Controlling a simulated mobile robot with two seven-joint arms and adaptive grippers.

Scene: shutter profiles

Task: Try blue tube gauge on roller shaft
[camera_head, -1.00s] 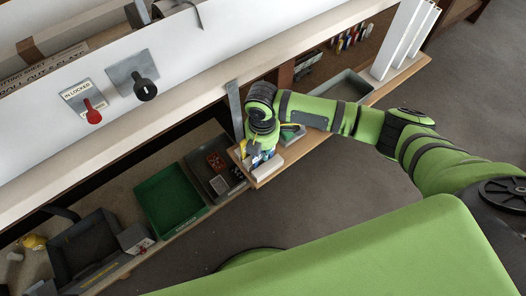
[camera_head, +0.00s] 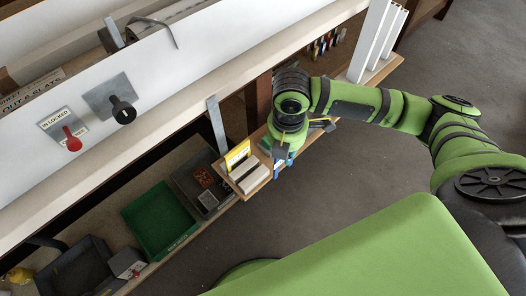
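My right gripper (camera_head: 281,158) is at the right end of a small wooden shelf, beside a pale slotted block. A blue piece (camera_head: 277,171), seemingly the blue tube gauge, shows just under the gripper, which appears shut on it; the fingers mostly hide it. A yellow gauge (camera_head: 237,155) stands upright in the pale block (camera_head: 247,177). A grey roller (camera_head: 150,31), seemingly the roller shaft, lies behind the white panel at the upper left, with a strap over it. My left gripper is not in view.
A white panel (camera_head: 45,105) carries a red lever (camera_head: 72,141) and a black knob (camera_head: 123,112). A green tray (camera_head: 160,220) and dark bins (camera_head: 75,268) lie on a lower shelf. White profiles (camera_head: 371,45) stand at the upper right. The grey floor is clear.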

